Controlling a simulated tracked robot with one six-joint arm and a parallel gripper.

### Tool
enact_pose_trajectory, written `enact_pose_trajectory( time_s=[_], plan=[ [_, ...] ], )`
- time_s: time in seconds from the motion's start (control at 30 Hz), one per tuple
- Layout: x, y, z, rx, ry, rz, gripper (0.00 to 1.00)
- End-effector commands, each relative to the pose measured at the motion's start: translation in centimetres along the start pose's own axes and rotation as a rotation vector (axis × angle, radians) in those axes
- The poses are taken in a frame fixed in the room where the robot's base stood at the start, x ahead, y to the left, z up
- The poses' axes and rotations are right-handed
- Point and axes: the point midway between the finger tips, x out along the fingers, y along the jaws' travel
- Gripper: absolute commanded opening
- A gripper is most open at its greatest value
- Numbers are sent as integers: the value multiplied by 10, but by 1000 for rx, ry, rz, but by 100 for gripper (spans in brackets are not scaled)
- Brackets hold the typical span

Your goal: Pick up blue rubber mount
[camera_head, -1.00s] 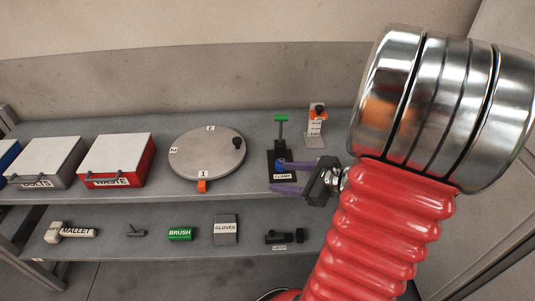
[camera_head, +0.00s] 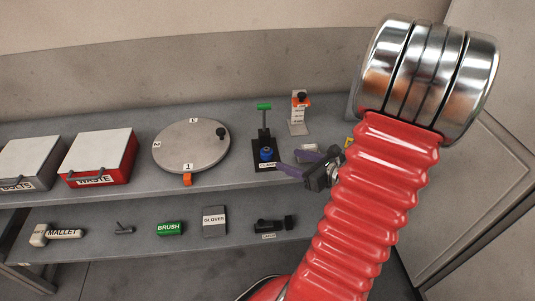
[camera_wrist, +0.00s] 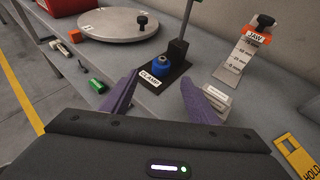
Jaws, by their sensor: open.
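The blue rubber mount (camera_head: 266,154) sits on the base of the black clamp stand (camera_head: 263,135), which has a green handle on top and a CLAMP label in front. In the wrist view the blue mount (camera_wrist: 158,69) shows ahead, beyond and between the fingertips. My gripper (camera_head: 298,162) has purple fingers and is open and empty, just right of the stand in the head view. In the wrist view its two fingers (camera_wrist: 160,90) stand apart, with the CLAMP label behind the gap.
A round numbered turntable (camera_head: 191,147) stands left of the clamp. A JAW gauge stand (camera_head: 299,113) is behind right. A red WASTE box (camera_head: 98,158) is farther left. A yellow HOLD tag (camera_wrist: 296,155) is at right.

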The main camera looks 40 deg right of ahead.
Motion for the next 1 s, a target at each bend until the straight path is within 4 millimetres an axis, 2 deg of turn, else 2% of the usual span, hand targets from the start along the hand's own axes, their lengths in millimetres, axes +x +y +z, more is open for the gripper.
enact_pose_trajectory(
  time_s=[0.5,1.0],
  plan=[
    [61,0,0,0,1,2,55],
    [69,0,-1,0,1,2,55]
  ],
)
